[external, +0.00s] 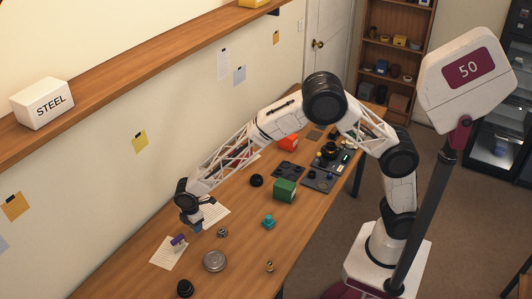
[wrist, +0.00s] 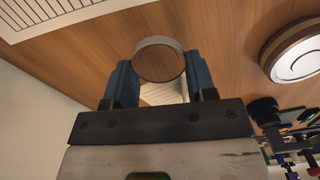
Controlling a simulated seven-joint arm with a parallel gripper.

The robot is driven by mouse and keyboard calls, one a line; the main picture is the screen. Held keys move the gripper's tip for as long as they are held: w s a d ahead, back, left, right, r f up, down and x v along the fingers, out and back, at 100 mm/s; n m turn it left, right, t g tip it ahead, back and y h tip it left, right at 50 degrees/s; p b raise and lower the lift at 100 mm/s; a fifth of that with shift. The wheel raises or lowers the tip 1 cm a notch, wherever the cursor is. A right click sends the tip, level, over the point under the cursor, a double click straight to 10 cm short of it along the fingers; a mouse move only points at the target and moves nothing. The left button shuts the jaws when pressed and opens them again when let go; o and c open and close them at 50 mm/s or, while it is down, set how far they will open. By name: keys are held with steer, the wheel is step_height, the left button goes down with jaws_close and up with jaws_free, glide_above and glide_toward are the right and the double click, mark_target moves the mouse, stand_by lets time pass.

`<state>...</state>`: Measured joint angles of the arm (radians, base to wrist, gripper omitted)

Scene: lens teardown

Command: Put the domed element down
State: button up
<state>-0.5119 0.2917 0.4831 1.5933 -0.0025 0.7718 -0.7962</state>
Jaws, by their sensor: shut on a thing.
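The domed element (wrist: 160,60) shows in the wrist view as a round, clear disc with a pale metal rim; the wood shows through it. My gripper (wrist: 160,82) is shut on it, with one blue finger on each side. In the external view my gripper (external: 191,224) is low over the left part of the wooden desk (external: 245,222), beside a white sheet. The element cannot be made out there. Whether it touches the desk is unclear.
A round metal dish (external: 214,261) lies right of my gripper. Printed sheets (external: 166,256) lie nearby, one with a purple item (external: 179,240). A small metal ring (external: 222,232), a teal piece (external: 268,222) and a green box (external: 285,190) stand farther right. Bare wood lies between them.

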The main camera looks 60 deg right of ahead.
steer(key=shift+w+a, duration=0.15)
steer(key=shift+w, duration=0.1)
steer(key=shift+f, duration=1.75)
steer(key=shift+f, duration=0.15)
steer(key=o, duration=0.9)
